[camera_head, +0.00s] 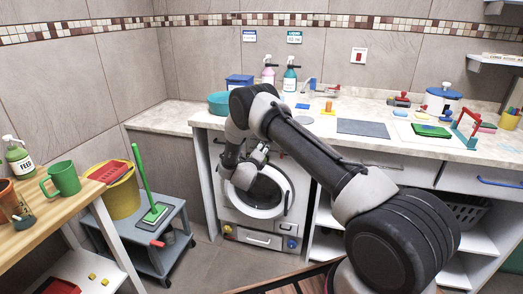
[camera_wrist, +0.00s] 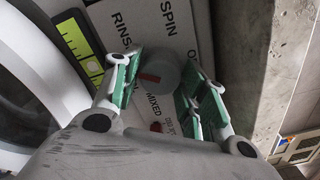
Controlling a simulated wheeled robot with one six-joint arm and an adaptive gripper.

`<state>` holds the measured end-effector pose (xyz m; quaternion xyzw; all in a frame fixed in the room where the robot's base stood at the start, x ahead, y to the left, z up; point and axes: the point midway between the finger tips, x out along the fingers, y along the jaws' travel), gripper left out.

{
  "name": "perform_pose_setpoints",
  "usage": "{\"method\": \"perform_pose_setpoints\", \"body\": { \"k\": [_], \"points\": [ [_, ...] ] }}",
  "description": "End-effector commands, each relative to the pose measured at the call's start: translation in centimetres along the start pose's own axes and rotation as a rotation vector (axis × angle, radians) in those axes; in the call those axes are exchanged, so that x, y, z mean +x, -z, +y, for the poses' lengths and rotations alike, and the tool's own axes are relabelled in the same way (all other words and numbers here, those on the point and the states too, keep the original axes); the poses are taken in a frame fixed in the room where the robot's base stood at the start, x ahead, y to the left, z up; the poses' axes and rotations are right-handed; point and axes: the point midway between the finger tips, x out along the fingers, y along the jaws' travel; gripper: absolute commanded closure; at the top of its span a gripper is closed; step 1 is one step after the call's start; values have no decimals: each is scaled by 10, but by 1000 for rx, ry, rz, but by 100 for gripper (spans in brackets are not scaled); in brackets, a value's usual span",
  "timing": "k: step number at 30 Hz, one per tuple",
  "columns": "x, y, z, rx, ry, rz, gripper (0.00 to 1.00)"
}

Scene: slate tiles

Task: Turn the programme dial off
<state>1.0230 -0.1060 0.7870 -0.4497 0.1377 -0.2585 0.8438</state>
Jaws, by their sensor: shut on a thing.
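The programme dial (camera_wrist: 165,76) is a grey round knob with a red mark, on the white panel of the washing machine (camera_head: 228,205). In the wrist view the labels RINSE, SPIN and MIXED show around it; other labels are partly hidden by my fingers. The red mark lies on the left side of the knob in that view. I cannot tell exactly which label it points to. My gripper (camera_wrist: 162,88) is shut on the dial, its green-padded fingers on either side. In the head view my gripper (camera_head: 258,152) is at the machine's upper front and hides the dial.
The round door (camera_head: 284,196) of the machine is shut, just below my gripper. A yellow-green strip (camera_wrist: 80,48) sits beside the dial. The worktop (camera_head: 215,121) overhangs above. A grey trolley (camera_head: 176,222) with a green brush stands to the left; some floor between is clear.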

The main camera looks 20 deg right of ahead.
Motion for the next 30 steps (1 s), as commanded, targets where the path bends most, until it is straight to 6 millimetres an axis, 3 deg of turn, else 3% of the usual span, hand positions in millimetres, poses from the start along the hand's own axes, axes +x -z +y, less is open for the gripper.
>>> {"method": "perform_pose_setpoints", "body": {
  "k": [30],
  "points": [
    [0, 0, 1, -963, -2, -2, 81]
  ]
}}
